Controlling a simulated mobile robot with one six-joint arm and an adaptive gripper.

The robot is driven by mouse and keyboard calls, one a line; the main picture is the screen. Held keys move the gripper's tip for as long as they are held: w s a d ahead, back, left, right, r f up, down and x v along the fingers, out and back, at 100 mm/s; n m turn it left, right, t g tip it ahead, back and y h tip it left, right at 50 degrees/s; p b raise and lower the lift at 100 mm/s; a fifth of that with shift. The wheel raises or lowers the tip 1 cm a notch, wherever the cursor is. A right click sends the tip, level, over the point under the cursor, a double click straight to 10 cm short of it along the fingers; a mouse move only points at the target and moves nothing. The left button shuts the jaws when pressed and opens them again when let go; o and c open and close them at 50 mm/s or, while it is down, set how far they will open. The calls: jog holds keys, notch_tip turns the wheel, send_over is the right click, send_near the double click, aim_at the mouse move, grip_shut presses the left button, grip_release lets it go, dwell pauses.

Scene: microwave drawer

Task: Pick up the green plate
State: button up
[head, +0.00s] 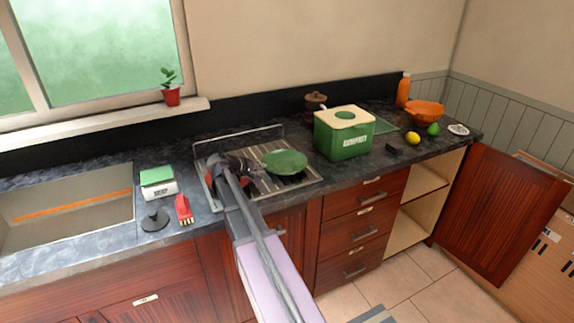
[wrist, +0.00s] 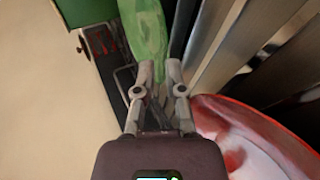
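The green plate (head: 286,162) is at the dish rack on the counter, seen as a tilted oval in the head view. In the wrist view the green plate (wrist: 146,32) is seen at a slant straight ahead of my gripper (wrist: 159,68). The two fingertips are apart, with the plate's near end at the gap between them. I see no clear grip on it. In the head view my gripper (head: 248,168) is just left of the plate, and my arm hides part of the rack.
The metal dish rack (head: 308,177) surrounds the plate. A red-rimmed dish (wrist: 245,125) is close on the right in the wrist view. A green box (head: 345,143) stands right of the rack. A scale (head: 158,184) and a red brush (head: 184,208) are left.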

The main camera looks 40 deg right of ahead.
aim_at(270, 168)
jog(key=b+x, duration=0.2)
jog(key=x, duration=0.2)
jog(key=shift+w+f, duration=0.1)
jog(key=shift+f, duration=0.15)
jog(key=shift+d+f, duration=0.1)
jog(key=shift+d, duration=0.35)
grip_shut()
